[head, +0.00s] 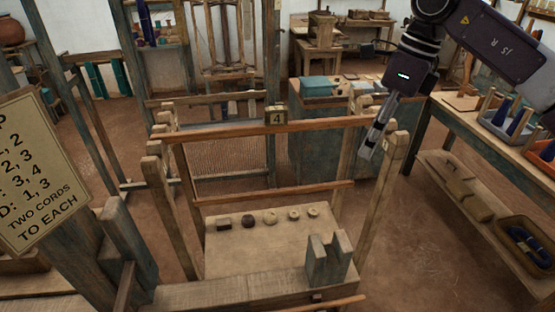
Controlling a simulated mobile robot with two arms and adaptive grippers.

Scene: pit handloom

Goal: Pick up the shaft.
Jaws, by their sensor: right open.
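A reddish-brown wooden bar (225,132) with a square tag reading 4 spans between upright posts in the middle of the head view. A similar lower bar (265,197) runs below it; I take these to be the shaft, though the picture does not name it. My right gripper (370,143) comes down from the upper right and is open. Its fingers are by the right end of the upper bar and overlap it in the picture. I cannot tell whether they touch it. My left gripper is out of view.
A pale board (235,250) with several small round pieces lies below the bars. A notched grey block (328,262) stands at its right. A sign (32,172) is at the left. A bench (450,118) with trays stands at the right; floor shows between.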

